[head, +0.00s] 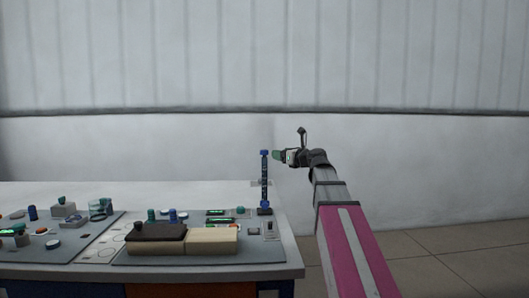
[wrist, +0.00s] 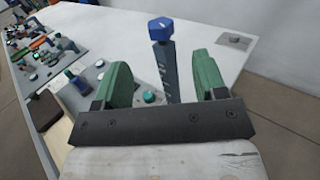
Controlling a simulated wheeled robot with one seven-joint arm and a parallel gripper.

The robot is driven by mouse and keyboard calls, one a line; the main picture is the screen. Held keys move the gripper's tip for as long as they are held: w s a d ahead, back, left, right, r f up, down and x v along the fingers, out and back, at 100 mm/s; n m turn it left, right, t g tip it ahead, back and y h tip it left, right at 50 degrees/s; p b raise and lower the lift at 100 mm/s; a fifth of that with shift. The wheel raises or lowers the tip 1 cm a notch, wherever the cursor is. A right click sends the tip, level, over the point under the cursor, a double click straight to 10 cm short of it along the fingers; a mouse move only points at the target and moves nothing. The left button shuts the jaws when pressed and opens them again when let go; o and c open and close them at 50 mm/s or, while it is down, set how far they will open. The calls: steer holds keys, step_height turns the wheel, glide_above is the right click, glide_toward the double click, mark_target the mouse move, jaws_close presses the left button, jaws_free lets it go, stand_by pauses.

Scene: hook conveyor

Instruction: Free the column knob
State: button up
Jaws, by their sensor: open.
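The column (head: 264,182) is a dark blue upright post near the right end of the table. Its blue knob (head: 264,153) sits on top. In the wrist view the blue faceted knob (wrist: 160,29) stands on the dark column (wrist: 163,70), between and beyond my green fingertips. My gripper (head: 277,155) is just right of the knob in the head view. In the wrist view my gripper (wrist: 163,78) is open, with its two green fingers apart and nothing held. The foot of the column is hidden behind the gripper in the wrist view.
A grey table (head: 290,250) carries panels with many buttons, knobs and small parts. A dark brown block (head: 157,232) and a tan block (head: 211,241) lie at the front. A small grey plate (wrist: 234,40) is on the bare tabletop beyond the column. A white wall stands behind.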

mark_target(267, 151)
steer(key=x, duration=1.1)
steer(key=shift+d, duration=0.1)
steer(key=c, duration=0.9)
